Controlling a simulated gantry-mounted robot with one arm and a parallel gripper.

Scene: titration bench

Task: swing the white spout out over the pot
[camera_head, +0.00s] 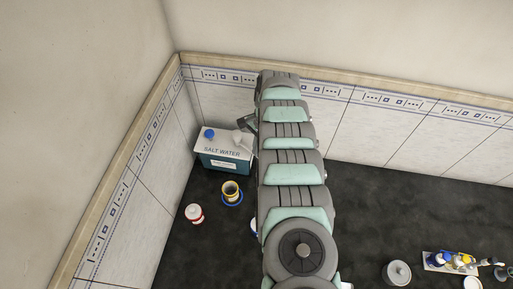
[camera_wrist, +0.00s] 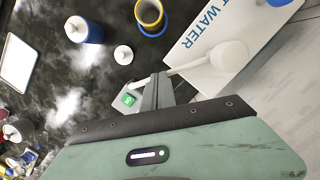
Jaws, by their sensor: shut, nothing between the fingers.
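The white spout (camera_wrist: 200,64) is on top of the salt water box (camera_head: 223,158). In the wrist view it runs from a round white hub (camera_wrist: 229,56) leftward to my gripper, with a thin end showing left of the fingers. My gripper (camera_wrist: 158,82) is shut and empty, its fingertips at or close beside the spout; I cannot tell whether they touch. A yellow-rimmed pot (camera_wrist: 150,14) stands on a blue ring in front of the box, apart from the spout; it also shows in the head view (camera_head: 231,189). My arm hides part of the box in the head view.
A red and white bottle (camera_head: 194,213) stands left of the pot. A grey lidded jar (camera_head: 397,273) and a tray of bottles (camera_head: 452,262) stand far right.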

